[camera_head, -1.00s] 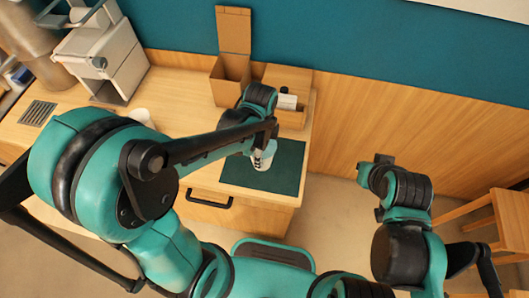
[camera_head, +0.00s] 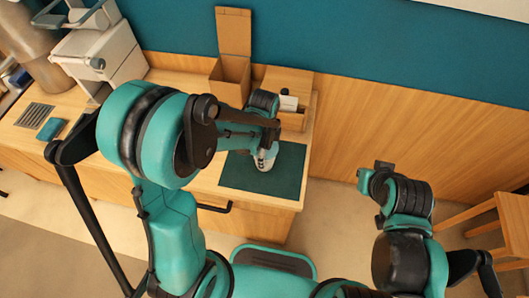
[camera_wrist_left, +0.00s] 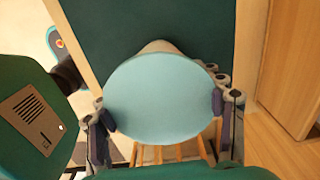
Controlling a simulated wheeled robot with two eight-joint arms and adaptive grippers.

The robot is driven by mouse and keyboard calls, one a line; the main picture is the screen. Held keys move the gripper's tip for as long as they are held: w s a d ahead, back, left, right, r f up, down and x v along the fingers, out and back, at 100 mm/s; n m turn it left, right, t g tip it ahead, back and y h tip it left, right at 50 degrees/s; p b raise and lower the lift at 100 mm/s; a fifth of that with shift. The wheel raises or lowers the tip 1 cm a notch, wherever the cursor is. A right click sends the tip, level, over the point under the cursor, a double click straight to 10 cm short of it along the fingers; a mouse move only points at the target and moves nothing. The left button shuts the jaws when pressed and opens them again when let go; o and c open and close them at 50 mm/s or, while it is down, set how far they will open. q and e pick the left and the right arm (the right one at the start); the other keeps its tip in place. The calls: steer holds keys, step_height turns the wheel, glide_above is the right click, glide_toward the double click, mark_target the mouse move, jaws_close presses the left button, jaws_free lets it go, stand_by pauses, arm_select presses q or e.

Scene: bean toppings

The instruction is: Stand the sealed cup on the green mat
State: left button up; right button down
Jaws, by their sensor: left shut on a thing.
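The sealed cup (camera_head: 265,161) is pale, with a light blue lid that fills the middle of the left wrist view (camera_wrist_left: 160,95). My left gripper (camera_head: 265,146) is shut on the cup, with one finger on each side of it in the wrist view. The cup looks upright or nearly so. In the head view it is over the dark green mat (camera_head: 235,178), near its middle. I cannot tell whether its base touches the mat. A dark end of my right arm (camera_head: 384,164) is to the right, away from the counter; its jaws cannot be made out.
An open cardboard box (camera_head: 231,80) and a wooden holder (camera_head: 290,82) stand behind the mat. A white machine (camera_head: 105,50), a drain grate (camera_head: 35,115) and a small teal object (camera_head: 50,129) are at the left. A wooden chair (camera_head: 510,220) is at the far right.

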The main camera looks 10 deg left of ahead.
arm_select(q)
steer(key=o, duration=1.6)
steer(key=shift+f, duration=0.1)
steer(key=shift+r+p, duration=0.35)
steer(key=shift+r, duration=0.2)
step_height(320, 180, up, 10)
steer(key=p, duration=0.3)
steer(key=s+a+r+n+t, duration=0.2)
steer(key=s+n, duration=0.1)
steer(key=n, duration=0.3)
steer(key=s+a+r+n+t, duration=0.2)
steer(key=s+a+r+n, duration=0.1)
steer(key=n, duration=0.3)
steer(key=s+a+r+n+t, duration=0.2)
steer(key=s+r+n+t, duration=0.1)
steer(key=n, duration=0.3)
steer(key=shift+s+a+r, duration=0.2)
steer(key=shift+s+a, duration=0.1)
steer(key=shift+s, duration=0.05)
steer(key=shift+f, duration=0.1)
